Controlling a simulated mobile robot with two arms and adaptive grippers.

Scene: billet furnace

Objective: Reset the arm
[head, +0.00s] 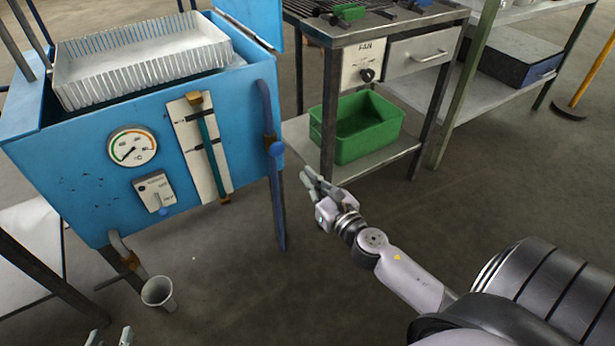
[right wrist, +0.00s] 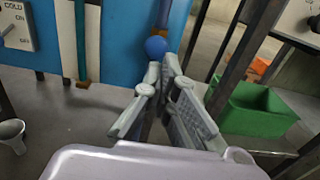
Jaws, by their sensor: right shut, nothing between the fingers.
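My right arm reaches in from the lower right of the head view. Its gripper (head: 312,180) is shut and empty, over the floor between the blue furnace (head: 75,178) and the grey bench. In the right wrist view the right gripper (right wrist: 165,85) has its fingertips together, just below the blue ball (right wrist: 156,47) of the furnace's lever in the picture. I cannot tell whether they touch it. In the head view that blue ball (head: 277,149) is left of the gripper. Two tips of my left gripper (head: 110,338) show apart at the bottom edge.
A white ribbed tray (head: 150,82) sits on the furnace. A white cup (head: 158,293) is below its front. A green bin (head: 372,150) stands on the lower shelf of the bench with the FAN switch (head: 364,66). The floor in the middle is clear.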

